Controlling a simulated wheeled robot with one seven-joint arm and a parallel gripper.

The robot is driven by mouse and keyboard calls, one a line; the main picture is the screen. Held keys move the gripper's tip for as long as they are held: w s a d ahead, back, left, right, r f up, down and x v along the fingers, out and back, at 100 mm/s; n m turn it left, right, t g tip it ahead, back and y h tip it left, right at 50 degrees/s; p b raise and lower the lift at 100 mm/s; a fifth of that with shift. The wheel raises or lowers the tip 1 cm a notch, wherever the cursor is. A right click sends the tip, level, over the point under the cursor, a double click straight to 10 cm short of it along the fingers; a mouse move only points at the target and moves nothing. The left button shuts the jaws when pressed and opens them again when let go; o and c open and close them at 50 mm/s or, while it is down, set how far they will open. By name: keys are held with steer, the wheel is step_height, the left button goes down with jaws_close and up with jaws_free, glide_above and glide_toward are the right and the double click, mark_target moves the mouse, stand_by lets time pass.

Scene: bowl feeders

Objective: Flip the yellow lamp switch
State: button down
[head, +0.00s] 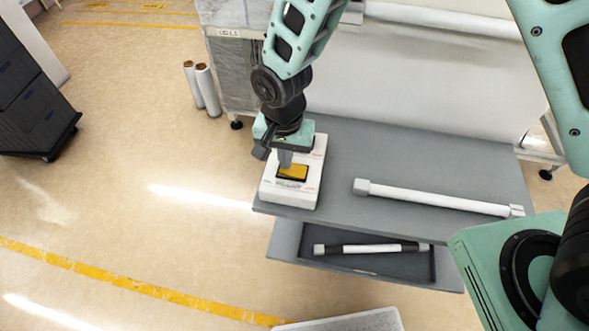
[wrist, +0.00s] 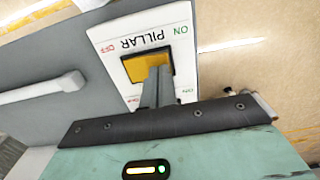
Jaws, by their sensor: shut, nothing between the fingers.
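The yellow lamp switch (head: 292,172) is a yellow rocker set in a white box (head: 305,195) at the left end of a grey table. In the wrist view the yellow rocker (wrist: 140,68) lies below the word PILLAR, with ON in green and OFF in red printed on the white box (wrist: 112,30). My gripper (head: 285,160) is shut and empty, pointing down over the box. In the wrist view my gripper's fingertips (wrist: 159,72) overlap the rocker's lower right part. I cannot tell whether they touch it. The lower part of the box is hidden behind my gripper.
A white tube lamp (head: 435,197) lies on the grey table (head: 420,150) right of the box. White rolls (head: 202,90) stand behind at left. The floor left of the table is clear.

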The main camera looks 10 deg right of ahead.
steer(key=shift+f+b, duration=0.3)
steer(key=shift+f, duration=0.15)
steer(key=shift+r, duration=0.1)
steer(key=shift+r+p, duration=2.55)
steer(key=shift+r, duration=0.95)
steer(key=s+d+r+n+b, duration=0.3)
steer(key=s+d+n+b, duration=0.2)
steer(key=s, duration=0.4)
steer(key=s+d+r+n+b, duration=0.3)
steer(key=s+d+n+b, duration=0.2)
steer(key=s, duration=0.3)
steer(key=shift+s+n+y+b, duration=0.35)
steer(key=shift+n+b, duration=0.15)
steer(key=shift+n, duration=0.4)
steer(key=shift+r, duration=0.1)
